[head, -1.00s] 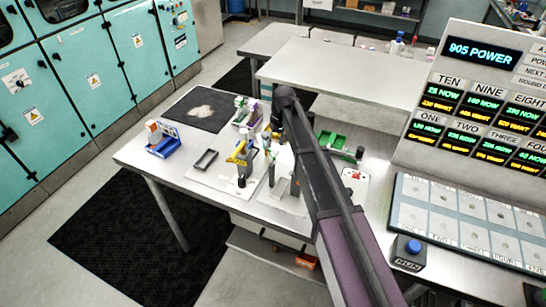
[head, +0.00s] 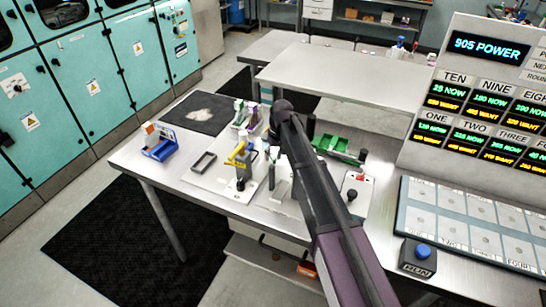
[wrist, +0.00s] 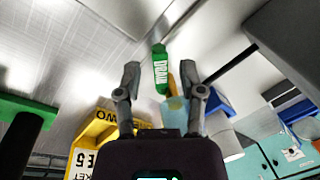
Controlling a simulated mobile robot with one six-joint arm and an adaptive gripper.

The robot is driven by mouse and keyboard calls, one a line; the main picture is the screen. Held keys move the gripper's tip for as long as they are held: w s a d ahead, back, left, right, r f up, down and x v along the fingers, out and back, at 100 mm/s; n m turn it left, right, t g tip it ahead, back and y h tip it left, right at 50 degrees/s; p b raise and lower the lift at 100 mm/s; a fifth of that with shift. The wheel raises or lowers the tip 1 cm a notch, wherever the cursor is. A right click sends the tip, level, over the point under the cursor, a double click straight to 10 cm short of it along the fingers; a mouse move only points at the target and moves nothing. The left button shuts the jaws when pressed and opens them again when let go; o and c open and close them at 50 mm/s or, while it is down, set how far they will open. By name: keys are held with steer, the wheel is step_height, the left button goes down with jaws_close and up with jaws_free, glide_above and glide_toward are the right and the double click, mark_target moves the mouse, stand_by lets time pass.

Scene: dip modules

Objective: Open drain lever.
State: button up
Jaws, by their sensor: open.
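A green lever handle marked DRAIN (wrist: 160,68) shows in the wrist view, just above the middle. My gripper (wrist: 160,78) is open, with one finger to the left and one to the right of the handle. There is a gap to each finger, and nothing is held. The lever's pivot is not clear; a pale blue and tan part (wrist: 176,110) shows below the handle. In the head view my dark arm reaches over the bench and hides my gripper; I cannot make out the DRAIN handle there.
The metal bench (head: 225,208) holds a blue holder (head: 160,150), a dark frame (head: 204,162), a yellow-handled fixture (head: 240,158) and a green tray (head: 338,148). A control panel (head: 420,165) stands at the right. A yellow part (wrist: 98,130) lies close to the left finger.

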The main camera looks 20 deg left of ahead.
jaws_close()
steer(key=shift+w+n, duration=0.1)
steer(key=shift+n, duration=0.2)
steer(key=n, duration=0.1)
steer(key=w+n, duration=0.1)
steer(key=n, duration=0.1)
steer(key=shift+d+h, duration=0.2)
steer(key=shift+h, duration=0.1)
steer(key=shift+w+n+g, duration=0.15)
steer(key=shift+w+n, duration=0.1)
steer(key=shift+n, duration=0.55)
steer(key=shift+w+n+g, duration=0.15)
steer(key=shift+w+n, duration=0.1)
steer(key=shift+n, duration=0.55)
